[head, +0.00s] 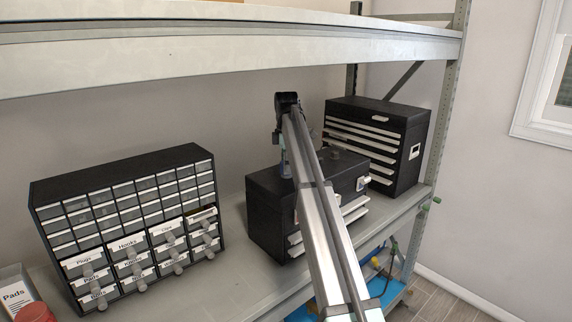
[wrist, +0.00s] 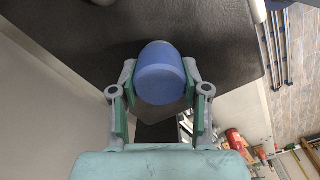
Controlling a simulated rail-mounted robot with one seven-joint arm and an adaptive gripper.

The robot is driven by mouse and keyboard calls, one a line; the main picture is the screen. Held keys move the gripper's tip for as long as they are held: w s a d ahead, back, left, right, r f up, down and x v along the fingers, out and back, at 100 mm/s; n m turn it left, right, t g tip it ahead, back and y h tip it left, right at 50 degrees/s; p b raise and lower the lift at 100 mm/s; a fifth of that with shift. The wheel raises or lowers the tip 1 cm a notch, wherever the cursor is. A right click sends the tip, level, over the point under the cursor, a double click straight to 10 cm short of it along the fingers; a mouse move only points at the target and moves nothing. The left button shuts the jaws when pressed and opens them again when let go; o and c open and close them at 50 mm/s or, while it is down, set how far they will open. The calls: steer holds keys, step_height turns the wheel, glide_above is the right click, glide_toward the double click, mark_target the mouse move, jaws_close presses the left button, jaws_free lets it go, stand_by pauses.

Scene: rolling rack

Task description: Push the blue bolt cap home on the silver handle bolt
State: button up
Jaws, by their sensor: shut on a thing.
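In the wrist view, a rounded blue bolt cap (wrist: 161,72) sits between the two fingers of my gripper (wrist: 160,80). The green finger pads are against its left and right sides, so my gripper is shut on it. Behind the cap is a dark, flat surface of the toolbox. In the head view my gripper (head: 285,165) hangs at the end of my arm, over the left part of the nearer black toolbox (head: 272,215), mostly hidden by my arm. I cannot make out the silver handle bolt in either view; whether the cap touches it cannot be told.
A second black toolbox (head: 409,140) stands behind at the right. A drawer cabinet (head: 125,160) with labelled small drawers stands at the left on the grey shelf (head: 215,285). An upper shelf beam (head: 230,50) runs above. Shelf space is free between cabinet and nearer toolbox.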

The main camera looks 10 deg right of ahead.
steer(key=shift+f, duration=0.5)
steer(key=o, duration=1)
steer(key=shift+r, duration=0.1)
steer(key=shift+r, duration=3.65)
